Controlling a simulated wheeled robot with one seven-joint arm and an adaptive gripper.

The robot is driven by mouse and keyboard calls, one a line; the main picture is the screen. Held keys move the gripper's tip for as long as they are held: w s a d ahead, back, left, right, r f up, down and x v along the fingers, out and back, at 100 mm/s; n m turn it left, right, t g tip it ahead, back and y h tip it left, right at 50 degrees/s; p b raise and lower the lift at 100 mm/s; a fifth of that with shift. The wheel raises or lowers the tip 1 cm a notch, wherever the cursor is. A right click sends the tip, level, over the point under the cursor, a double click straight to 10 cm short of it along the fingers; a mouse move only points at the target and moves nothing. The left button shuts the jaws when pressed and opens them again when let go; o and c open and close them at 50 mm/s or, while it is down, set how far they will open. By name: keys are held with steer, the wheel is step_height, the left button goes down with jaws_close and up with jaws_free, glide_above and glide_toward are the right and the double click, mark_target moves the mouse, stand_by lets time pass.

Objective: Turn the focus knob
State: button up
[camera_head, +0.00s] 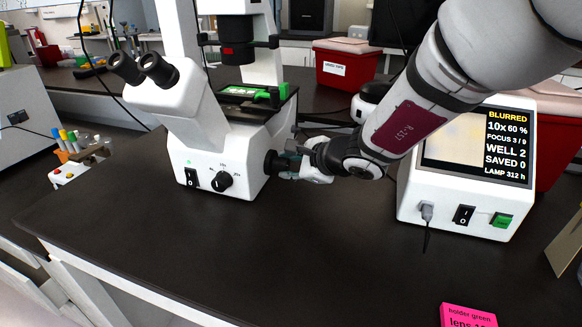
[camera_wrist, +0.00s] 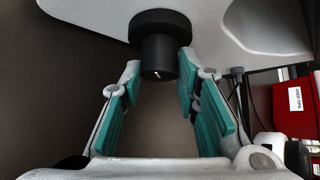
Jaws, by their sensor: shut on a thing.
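The white microscope (camera_head: 215,130) stands on the dark bench. Its black focus knob (camera_head: 270,166) sticks out of the right side of its base. In the wrist view the focus knob (camera_wrist: 160,58) is a wide dark disc with a narrower cylinder carrying a small white mark. My gripper (camera_head: 281,165) reaches it from the right. In the wrist view my gripper (camera_wrist: 160,66) has its teal-padded fingers on both sides of the knob, shut on it. The monitor (camera_head: 470,145) reads BLURRED, 10x 60 %, FOCUS 3/9, WELL 2, SAVED 0.
The front of the microscope has a black switch (camera_head: 191,178) and a dial (camera_head: 222,182). A red bin (camera_head: 345,66) stands behind my arm. A pink note (camera_head: 467,316) lies at the bench's front. The bench in front of my gripper is clear.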

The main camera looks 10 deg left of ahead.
steer(key=o, duration=1.2)
steer(key=v, duration=1.2)
